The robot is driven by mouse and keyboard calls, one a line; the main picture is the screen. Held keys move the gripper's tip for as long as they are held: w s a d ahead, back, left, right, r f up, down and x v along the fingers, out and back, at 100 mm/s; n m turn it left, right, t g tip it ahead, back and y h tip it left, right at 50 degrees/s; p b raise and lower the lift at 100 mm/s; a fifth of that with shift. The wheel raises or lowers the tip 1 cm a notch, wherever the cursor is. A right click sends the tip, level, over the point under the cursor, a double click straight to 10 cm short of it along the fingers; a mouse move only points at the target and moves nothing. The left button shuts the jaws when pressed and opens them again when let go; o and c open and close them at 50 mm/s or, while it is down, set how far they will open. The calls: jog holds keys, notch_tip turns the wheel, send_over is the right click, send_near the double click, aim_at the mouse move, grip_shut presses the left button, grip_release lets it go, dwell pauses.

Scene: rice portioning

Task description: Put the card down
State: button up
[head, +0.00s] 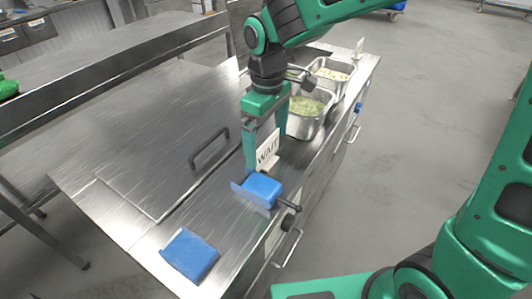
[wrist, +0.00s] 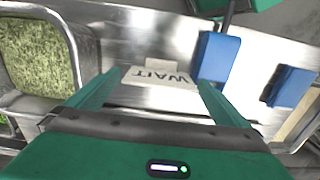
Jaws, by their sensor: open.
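The white card (head: 268,150) with the word WAIT stands on the steel counter, tilted a little, on a small pale base. It also shows in the wrist view (wrist: 160,77), with its lettering upside down. My gripper (head: 266,156) is open around the card, with one green finger on each side. In the wrist view, my gripper (wrist: 155,86) has its fingers spread near the card's two ends. Whether either finger touches the card I cannot tell.
A blue block-like tool (head: 262,188) with a clear plate and dark handle lies just in front of the card. A blue pad (head: 190,255) lies nearer the counter's corner. Metal pans (head: 308,122) of food stand behind my gripper. A black-handled lid (head: 165,160) lies left.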

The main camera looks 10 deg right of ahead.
jog(key=shift+f, duration=0.4)
jog(key=c, duration=1)
jog(key=shift+r, duration=0.15)
